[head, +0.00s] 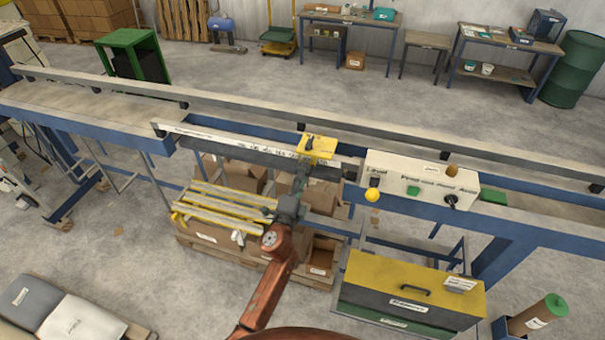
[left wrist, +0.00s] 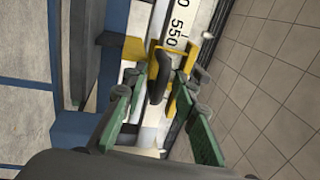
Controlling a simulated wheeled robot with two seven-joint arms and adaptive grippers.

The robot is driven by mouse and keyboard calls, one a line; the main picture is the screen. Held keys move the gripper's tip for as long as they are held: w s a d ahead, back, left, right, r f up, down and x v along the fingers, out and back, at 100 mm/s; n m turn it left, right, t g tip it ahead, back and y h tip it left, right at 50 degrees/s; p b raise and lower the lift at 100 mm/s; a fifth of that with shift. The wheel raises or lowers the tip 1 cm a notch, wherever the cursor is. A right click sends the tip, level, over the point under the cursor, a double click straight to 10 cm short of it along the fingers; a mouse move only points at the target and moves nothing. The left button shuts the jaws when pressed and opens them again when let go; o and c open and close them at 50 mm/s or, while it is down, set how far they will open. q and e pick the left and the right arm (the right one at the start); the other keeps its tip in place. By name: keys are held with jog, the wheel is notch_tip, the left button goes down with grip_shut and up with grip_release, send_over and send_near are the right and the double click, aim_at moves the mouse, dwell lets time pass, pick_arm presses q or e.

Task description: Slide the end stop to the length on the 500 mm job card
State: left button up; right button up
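The yellow end stop (head: 318,146) sits on the white scale rail (head: 240,143), left of the control box. In the left wrist view the end stop (left wrist: 186,103) shows as a yellow bracket with an upright black handle (left wrist: 160,76). The scale strip (left wrist: 179,22) beside it reads 550. My left gripper (head: 303,180) is just in front of the end stop. In the left wrist view its green-padded fingers (left wrist: 158,88) stand apart on either side of the black handle, seemingly not closed on it. My right gripper is not in view. No job card text is readable.
A control box (head: 420,181) with knobs and a yellow button stands right of the end stop. A long grey rail (head: 230,107) runs behind. A pallet of cartons (head: 222,236) and a yellow-lidded chest (head: 412,285) are below. The rail left of the stop looks clear.

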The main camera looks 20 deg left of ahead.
pick_arm(q)
jog(key=shift+c, duration=0.4)
grip_shut()
